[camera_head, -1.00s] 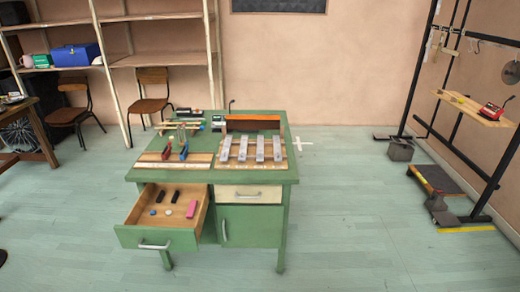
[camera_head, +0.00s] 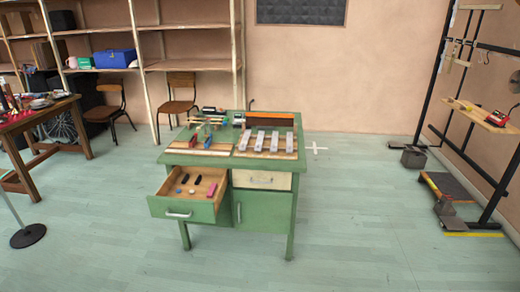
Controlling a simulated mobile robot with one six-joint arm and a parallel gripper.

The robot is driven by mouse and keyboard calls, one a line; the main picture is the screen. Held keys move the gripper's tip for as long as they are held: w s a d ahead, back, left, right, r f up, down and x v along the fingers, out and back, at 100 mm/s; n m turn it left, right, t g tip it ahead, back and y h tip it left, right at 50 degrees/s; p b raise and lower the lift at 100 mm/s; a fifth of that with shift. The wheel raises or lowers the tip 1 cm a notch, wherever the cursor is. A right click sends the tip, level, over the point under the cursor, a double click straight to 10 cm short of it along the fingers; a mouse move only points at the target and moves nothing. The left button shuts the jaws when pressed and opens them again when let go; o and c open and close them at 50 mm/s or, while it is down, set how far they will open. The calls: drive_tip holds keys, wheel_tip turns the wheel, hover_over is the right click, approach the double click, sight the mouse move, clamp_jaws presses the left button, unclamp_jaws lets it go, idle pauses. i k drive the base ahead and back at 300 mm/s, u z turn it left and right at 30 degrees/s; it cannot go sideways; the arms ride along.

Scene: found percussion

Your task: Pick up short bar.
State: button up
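Several light grey metal bars (camera_head: 259,142) lie side by side on a wooden board at the right of the green desk's top. They are small in this view. The rightmost bar (camera_head: 289,142) looks about as long as or slightly shorter than the others, but I cannot tell for sure which is the short one. The green desk (camera_head: 262,175) stands in the middle of the room. My gripper is not in view.
The desk's left drawer (camera_head: 190,208) is pulled open, with small items including a pink block (camera_head: 212,189). A wooden table (camera_head: 42,115) and round-based stand (camera_head: 28,236) are at left. A black rack (camera_head: 455,110) stands at right. Floor (camera_head: 350,230) in front and right is clear.

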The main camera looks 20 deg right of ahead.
sight(274, 147)
drive_tip(key=u, duration=0.2)
drive_tip(key=k, duration=0.75)
drive_tip(key=u, duration=0.7)
drive_tip(key=i, duration=1.4)
drive_tip(key=z, duration=0.4)
